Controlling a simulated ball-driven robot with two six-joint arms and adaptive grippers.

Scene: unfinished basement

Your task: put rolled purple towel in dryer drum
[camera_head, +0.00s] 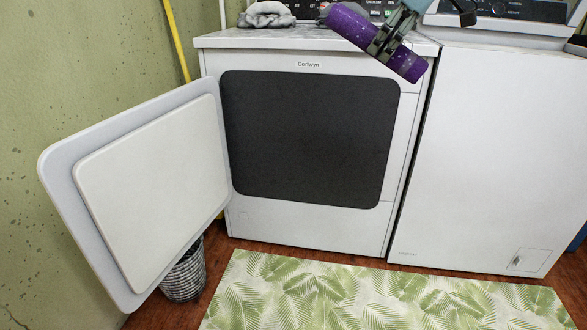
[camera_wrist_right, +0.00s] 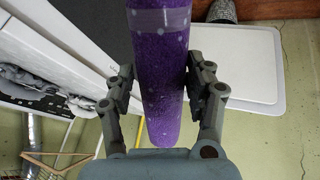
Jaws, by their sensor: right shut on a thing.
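The rolled purple towel (camera_head: 350,28) is a long cylinder, held tilted above the front right of the dryer top in the head view. My right gripper (camera_head: 386,42) is shut around its middle. In the right wrist view the towel (camera_wrist_right: 158,60) runs between the two fingers of the gripper (camera_wrist_right: 160,90). The dryer (camera_head: 310,222) is white, and its door (camera_head: 150,170) is swung open to the left. The dark drum opening (camera_head: 308,135) faces forward, and no inner detail shows. The towel is above and apart from the opening. My left gripper is not in view.
A grey cloth (camera_head: 266,14) lies on the dryer top. A white washer (camera_head: 490,150) stands close on the right. A woven basket (camera_head: 186,276) is below the open door. A leaf-patterned mat (camera_head: 370,295) lies on the floor in front. A yellow pole (camera_head: 177,40) leans at the left wall.

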